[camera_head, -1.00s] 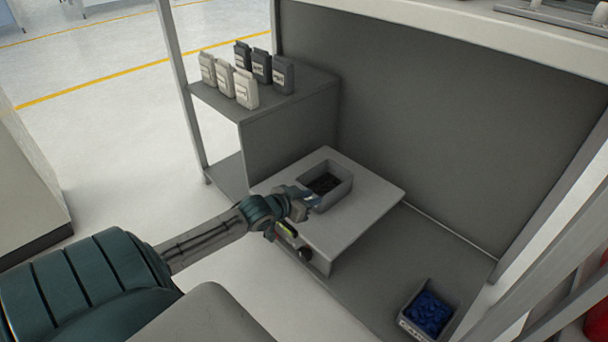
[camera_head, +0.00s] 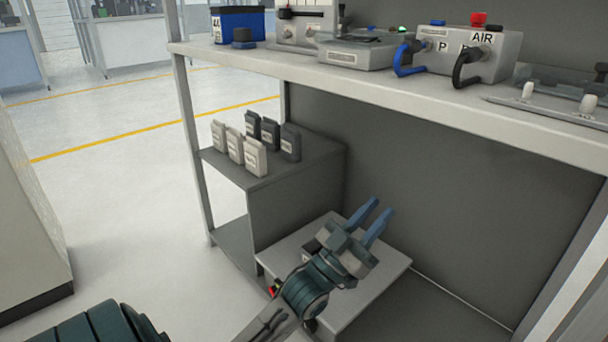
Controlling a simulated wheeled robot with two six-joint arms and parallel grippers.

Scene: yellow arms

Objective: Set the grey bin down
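The grey bin (camera_head: 309,248) sits on the light grey platform (camera_head: 384,280) under the bench. Only a small part of its left side shows; my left gripper and wrist hide the rest. My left gripper (camera_head: 384,206) has two blue fingers pointing up and to the right. They are apart with nothing between them, so it is open and empty. It is in front of the bin in the picture and looks raised clear of it. My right gripper is not in view.
A bench top (camera_head: 400,84) crosses above, with an AIR box (camera_head: 472,52) and other equipment on it. Several white and dark containers stand on a side shelf (camera_head: 262,176) at the left. A grey panel (camera_head: 440,190) closes the back.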

